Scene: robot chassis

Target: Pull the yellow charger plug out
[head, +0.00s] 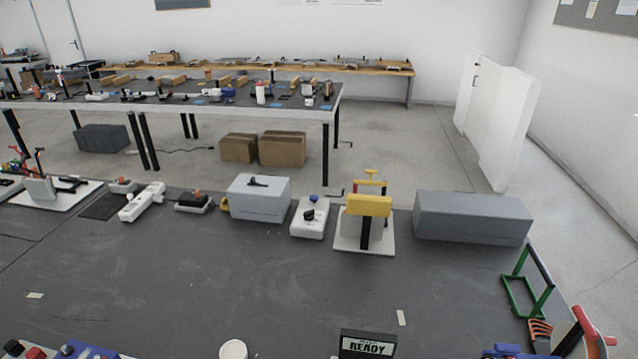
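No yellow piece here can be told for sure as the charger plug. A small yellow piece (225,202) sits low against the left side of a light grey box (259,197) on the near dark table; its shape is too small to make out. A larger yellow block (368,205) is held up on a stand with a black post and a white base plate (349,242), right of the middle. A white power strip (142,203) lies left of the grey box. My gripper is not in view.
The near table (200,275) is mostly bare in its middle. A long grey box (472,218) stands at right, a green frame (527,283) nearer. A white cup (233,349) and a READY sign (367,346) are at the front edge. A white unit (314,217) has a blue knob.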

